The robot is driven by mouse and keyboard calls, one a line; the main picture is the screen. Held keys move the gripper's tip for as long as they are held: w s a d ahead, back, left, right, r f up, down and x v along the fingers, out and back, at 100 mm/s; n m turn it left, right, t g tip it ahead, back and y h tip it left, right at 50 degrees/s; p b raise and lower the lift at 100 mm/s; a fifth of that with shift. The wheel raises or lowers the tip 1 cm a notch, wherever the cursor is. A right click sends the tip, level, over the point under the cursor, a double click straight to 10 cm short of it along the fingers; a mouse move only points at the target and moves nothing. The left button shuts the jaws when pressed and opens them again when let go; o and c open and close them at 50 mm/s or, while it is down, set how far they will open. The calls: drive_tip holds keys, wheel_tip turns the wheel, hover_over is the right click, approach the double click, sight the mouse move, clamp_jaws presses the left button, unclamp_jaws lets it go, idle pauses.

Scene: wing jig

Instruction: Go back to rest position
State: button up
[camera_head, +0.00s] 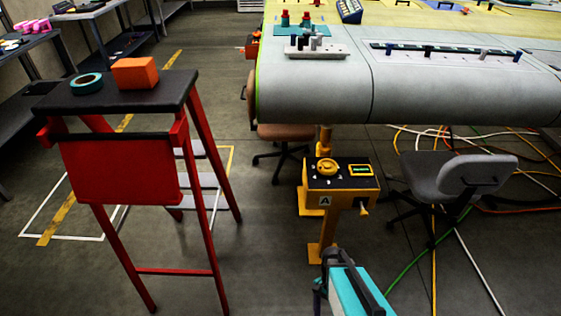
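My gripper (331,258) shows at the bottom centre, at the end of a teal and black part of my arm that comes in from the lower edge. It is in front of a yellow jig stand (342,185) marked "A", which has a round yellow knob on its top. I see no object held in it, but its fingers are too small and partly hidden to tell whether they are open or shut.
A red step stand (125,170) at left bears an orange block (135,73) and a teal tape roll (86,83). A large grey wing (450,85) spans the upper right. A grey chair (460,175) and loose cables lie right. Floor between stand and jig is clear.

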drive_tip(key=shift+s+f+n+t, duration=0.2)
drive_tip(key=shift+s+f+n, duration=0.45)
drive_tip(key=shift+n, duration=1.1)
drive_tip(key=shift+s+f+n+t, duration=0.2)
drive_tip(key=shift+s+n, duration=0.8)
drive_tip(key=shift+n, duration=0.7)
drive_tip(key=shift+s+f+n+t, duration=0.2)
drive_tip(key=shift+s+f+n, duration=0.45)
drive_tip(key=shift+n, duration=1.1)
drive_tip(key=shift+s+r, duration=0.15)
drive_tip(key=shift+r, duration=0.05)
